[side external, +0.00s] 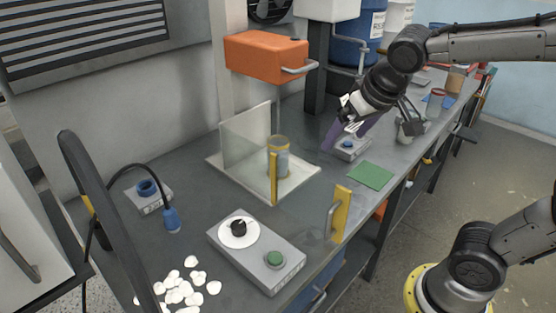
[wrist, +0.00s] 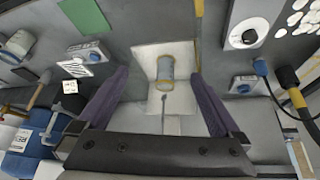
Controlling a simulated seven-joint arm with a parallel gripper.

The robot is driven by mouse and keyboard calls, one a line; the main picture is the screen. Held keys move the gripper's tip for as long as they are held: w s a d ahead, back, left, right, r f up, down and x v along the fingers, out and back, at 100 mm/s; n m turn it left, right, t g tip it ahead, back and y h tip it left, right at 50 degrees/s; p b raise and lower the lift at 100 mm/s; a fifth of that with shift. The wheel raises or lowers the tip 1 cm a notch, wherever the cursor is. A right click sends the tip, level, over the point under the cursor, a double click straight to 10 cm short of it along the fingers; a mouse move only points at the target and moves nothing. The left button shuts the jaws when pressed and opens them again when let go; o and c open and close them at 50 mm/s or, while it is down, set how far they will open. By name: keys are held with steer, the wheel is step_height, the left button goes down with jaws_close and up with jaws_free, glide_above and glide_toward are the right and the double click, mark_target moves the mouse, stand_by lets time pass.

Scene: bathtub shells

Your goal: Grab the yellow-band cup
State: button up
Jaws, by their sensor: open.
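The cup with the yellow band (side external: 278,158) stands upright on a white tray-like base (side external: 300,186), beside a clear upright panel. In the wrist view, the cup (wrist: 165,75) shows near the centre, between the two purple fingers and beyond them. My gripper (side external: 342,133) is open and empty. In the side view it hangs above and to the right of the cup, apart from it. In the wrist view, my gripper's fingers (wrist: 155,73) are spread wide, one on each side of the base.
A yellow post (side external: 274,178) stands in front of the cup. An orange drawer box (side external: 266,56) hangs above and behind. A green pad (side external: 370,175) and a small blue-button box (side external: 348,147) lie to the right. A dial box (side external: 256,252) and white shells (side external: 180,291) lie in front.

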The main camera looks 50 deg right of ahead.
mark_target(278, 148)
steer(key=w+f+m+h, duration=0.1)
steer(key=w+f+m, duration=0.1)
steer(key=w, duration=0.7)
steer(key=w+f+m+h, duration=0.1)
steer(key=w+f, duration=0.2)
steer(key=w, duration=0.5)
steer(key=x, duration=0.7)
steer(key=shift+w+d+f, duration=0.2)
steer(key=shift+w, duration=0.1)
steer(key=shift+x, duration=3)
steer(key=shift+a, duration=0.1)
steer(key=c, duration=1.4)
steer(key=shift+c, duration=0.7)
steer(key=shift+r, duration=0.1)
